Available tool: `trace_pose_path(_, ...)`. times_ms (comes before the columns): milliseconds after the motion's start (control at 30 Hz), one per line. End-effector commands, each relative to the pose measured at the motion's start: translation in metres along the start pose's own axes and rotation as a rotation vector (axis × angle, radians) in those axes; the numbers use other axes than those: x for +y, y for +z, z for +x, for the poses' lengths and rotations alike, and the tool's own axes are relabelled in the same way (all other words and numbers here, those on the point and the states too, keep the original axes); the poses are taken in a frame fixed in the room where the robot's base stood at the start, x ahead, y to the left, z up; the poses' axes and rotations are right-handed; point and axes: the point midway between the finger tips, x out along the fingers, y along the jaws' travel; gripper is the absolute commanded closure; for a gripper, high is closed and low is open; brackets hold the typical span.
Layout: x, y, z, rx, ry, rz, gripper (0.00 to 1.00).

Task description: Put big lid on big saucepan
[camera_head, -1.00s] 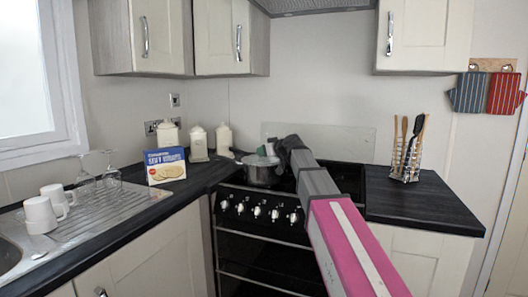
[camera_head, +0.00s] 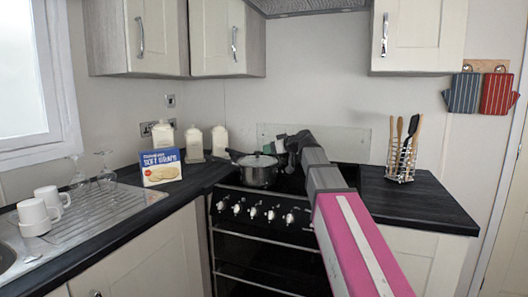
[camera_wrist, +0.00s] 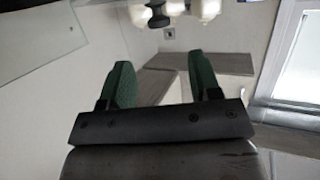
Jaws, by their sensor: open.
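The big saucepan (camera_head: 260,178) is a grey metal pan on the left part of the hob in the head view. The big lid (camera_head: 257,160) appears to lie on its top. I cannot tell whether it sits flush all round. My gripper (camera_head: 275,147) is just above and right of the lid, apart from it as far as I can see. In the wrist view its two green fingers (camera_wrist: 164,84) are spread with nothing between them. The saucepan and lid are not clearly visible in the wrist view.
A blue food box (camera_head: 161,167) and several cream canisters (camera_head: 194,144) stand left of the hob. A utensil rack (camera_head: 402,160) stands on the right worktop (camera_head: 425,200), which is mostly clear. White mugs (camera_head: 38,213) and glasses are on the drainer at left.

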Motion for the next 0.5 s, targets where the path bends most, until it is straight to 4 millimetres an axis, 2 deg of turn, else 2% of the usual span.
trace_pose_path(33,-0.001,0.001,-0.012,0.001,0.002,0.0,0.43)
trace_pose_path(200,-0.001,0.001,-0.033,0.001,0.0,0.001,0.43)
trace_pose_path(500,0.0,0.0,-0.043,0.001,0.0,0.001,0.43)
